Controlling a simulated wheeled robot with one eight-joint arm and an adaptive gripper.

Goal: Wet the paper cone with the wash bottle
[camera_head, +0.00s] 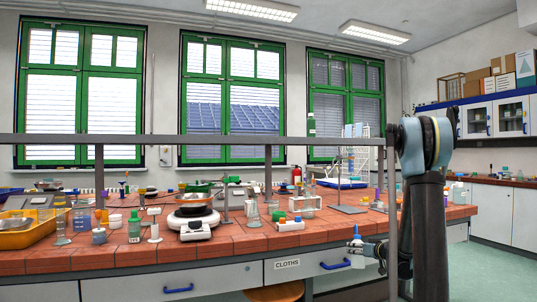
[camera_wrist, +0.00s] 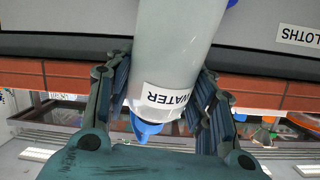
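My gripper (camera_head: 368,249) is shut on the wash bottle (camera_head: 357,260) in front of the bench's front edge, at the right. The bottle is white with a blue cap and stands roughly upright in the head view. In the wrist view the fingers of my gripper (camera_wrist: 165,100) press on both sides of the bottle (camera_wrist: 175,45), which bears a label reading WATER. Its blue tip (camera_wrist: 146,130) shows near the palm. I cannot make out the paper cone among the small glassware on the bench.
The red tiled bench (camera_head: 250,238) is crowded with a hotplate (camera_head: 196,222), an orange tray (camera_head: 32,232) and several small vessels. A grey rail and posts (camera_head: 268,170) stand over it. A drawer labelled CLOTHS (camera_head: 287,264) is below the bench edge. The floor at right is clear.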

